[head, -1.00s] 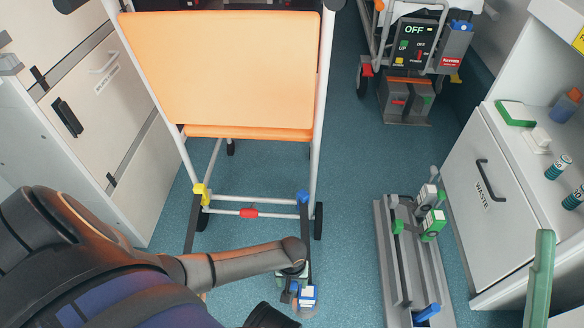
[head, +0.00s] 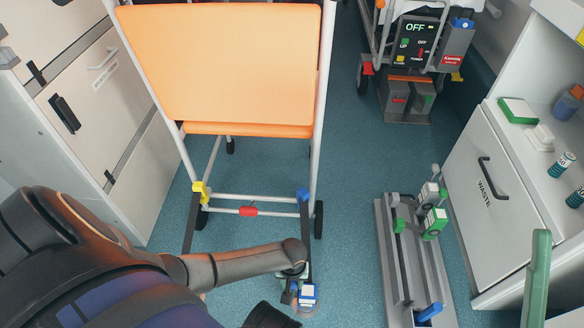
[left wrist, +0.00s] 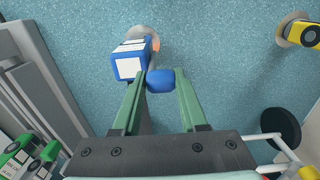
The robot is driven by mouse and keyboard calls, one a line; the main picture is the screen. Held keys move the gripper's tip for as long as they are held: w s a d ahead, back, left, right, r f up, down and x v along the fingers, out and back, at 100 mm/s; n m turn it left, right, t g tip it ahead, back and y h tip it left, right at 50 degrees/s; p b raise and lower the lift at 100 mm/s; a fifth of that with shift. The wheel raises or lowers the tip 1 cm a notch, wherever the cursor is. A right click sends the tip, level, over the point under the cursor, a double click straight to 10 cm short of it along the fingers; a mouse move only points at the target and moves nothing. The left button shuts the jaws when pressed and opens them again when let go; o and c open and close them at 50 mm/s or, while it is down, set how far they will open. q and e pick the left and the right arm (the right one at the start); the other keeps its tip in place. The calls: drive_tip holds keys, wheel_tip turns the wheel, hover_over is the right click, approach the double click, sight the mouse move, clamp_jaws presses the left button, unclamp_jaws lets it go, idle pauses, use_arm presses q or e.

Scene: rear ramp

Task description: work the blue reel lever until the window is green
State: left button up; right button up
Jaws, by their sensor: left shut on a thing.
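The blue reel (head: 308,291) stands on the floor behind the wheelchair, with a white label on its blue housing. It also shows in the left wrist view (left wrist: 128,66), where a small orange patch shows at its far side; I cannot tell whether that is the window. The blue lever's rounded end (left wrist: 160,80) sits between the green fingertips of my left gripper (left wrist: 161,84), which is shut on it. In the head view my left gripper (head: 293,276) is beside the reel and mostly hidden by my arm.
The wheelchair's orange back (head: 220,65) stands ahead, with a blue hook (head: 303,194) and yellow hook (head: 199,188) on its frame. A grey rack (head: 438,270) holding other reels is at right. A waste cabinet (head: 500,190) is further right. A yellow reel (left wrist: 300,33) stands apart.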

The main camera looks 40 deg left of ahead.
use_arm(q)
clamp_jaws()
idle(0.8)
